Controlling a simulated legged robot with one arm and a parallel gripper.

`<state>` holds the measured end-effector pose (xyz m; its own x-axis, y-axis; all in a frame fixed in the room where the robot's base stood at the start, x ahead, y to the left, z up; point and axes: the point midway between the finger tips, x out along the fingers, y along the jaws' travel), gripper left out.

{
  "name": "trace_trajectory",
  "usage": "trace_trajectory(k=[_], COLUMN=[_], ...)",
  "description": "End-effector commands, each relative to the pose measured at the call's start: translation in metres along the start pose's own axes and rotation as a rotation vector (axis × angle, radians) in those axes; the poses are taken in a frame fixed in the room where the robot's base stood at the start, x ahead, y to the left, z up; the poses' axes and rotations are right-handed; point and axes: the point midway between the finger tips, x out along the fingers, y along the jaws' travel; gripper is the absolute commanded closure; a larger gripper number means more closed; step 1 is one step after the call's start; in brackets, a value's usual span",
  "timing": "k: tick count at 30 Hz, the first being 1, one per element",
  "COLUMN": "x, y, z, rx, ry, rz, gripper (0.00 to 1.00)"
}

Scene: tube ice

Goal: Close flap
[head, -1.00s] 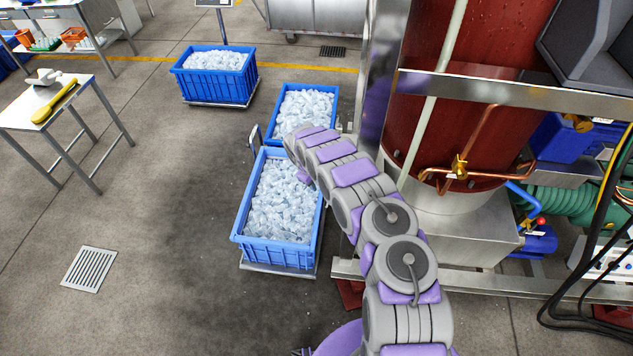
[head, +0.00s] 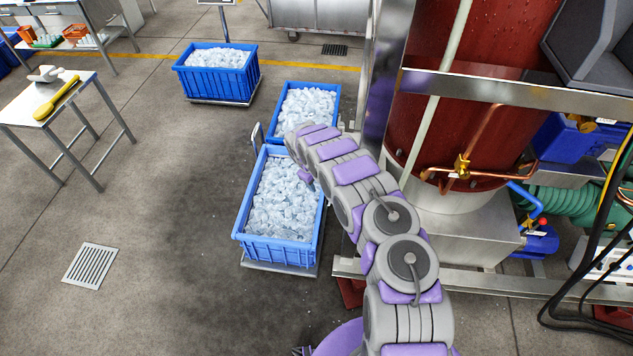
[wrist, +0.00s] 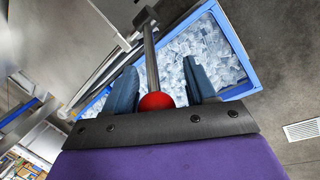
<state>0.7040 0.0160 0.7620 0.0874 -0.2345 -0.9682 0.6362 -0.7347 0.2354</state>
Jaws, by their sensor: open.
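In the wrist view, my gripper (wrist: 159,64) is open, with one dark blue finger on each side of a grey lever (wrist: 150,58) that has a red ball knob (wrist: 156,101). The knob lies between the fingers near the palm; I cannot tell whether they touch it. The lever runs up to a grey joint at the top of the view. The flap itself cannot be made out clearly. In the head view my arm hides the lever, and the gripper's fingers cannot be made out.
A blue crate of ice (head: 278,252) stands below my arm, with a second blue crate (head: 275,104) behind it. A third crate (head: 214,87) is further back. The steel frame and red tank (head: 490,60) stand close on the right. Floor at left is clear up to the table (head: 75,100).

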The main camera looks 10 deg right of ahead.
Motion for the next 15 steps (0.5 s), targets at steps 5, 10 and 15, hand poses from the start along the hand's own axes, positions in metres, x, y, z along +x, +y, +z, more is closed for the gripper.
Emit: trace_trajectory(k=[5, 10, 15], x=[-0.028, -0.064, -0.102], y=[0.002, 0.001, 0.001], z=[-0.001, -0.001, -0.003], rx=[0.0, 0.0, -0.001], ry=[0.002, 0.001, 0.004], rz=[0.005, 0.004, 0.004], gripper=[0.44, 0.44, 0.44])
